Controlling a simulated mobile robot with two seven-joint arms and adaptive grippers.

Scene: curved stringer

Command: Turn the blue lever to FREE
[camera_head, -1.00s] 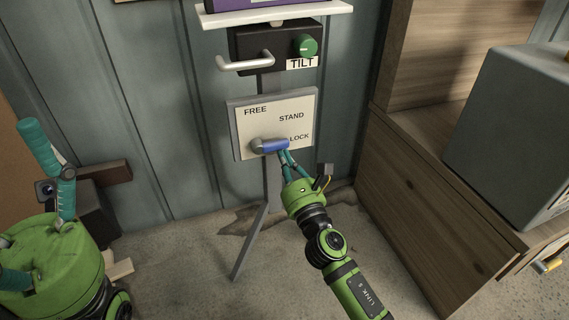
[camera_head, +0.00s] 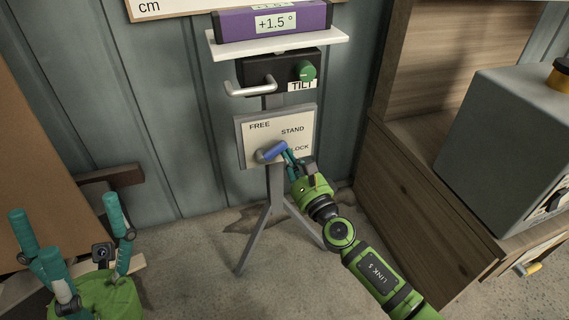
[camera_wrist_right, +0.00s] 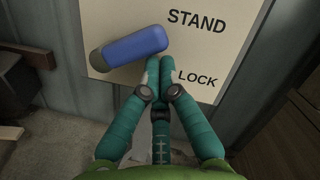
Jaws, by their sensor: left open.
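The blue lever (camera_head: 272,151) sits on a pale panel (camera_head: 252,157) marked FREE, STAND and LOCK. Its grey hub is at the left end, and the blue handle points right and slightly up, between LOCK and STAND. FREE is at the panel's upper left. My right gripper (camera_head: 288,156) is at the lever's lower right. In the right wrist view its teal fingers (camera_wrist_right: 165,72) are together, with their tips against or just under the blue handle (camera_wrist_right: 136,46); nothing shows between them. My left gripper (camera_head: 66,212) is open and empty at lower left, fingers spread, far from the lever.
Above the panel are a black box with a green TILT knob (camera_head: 305,71), a silver handle (camera_head: 250,88) and a purple level (camera_head: 273,22) reading +1.5°. A grey tripod (camera_head: 255,235) stands below. A wooden cabinet (camera_head: 425,195) with a grey box (camera_head: 505,140) is at right.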

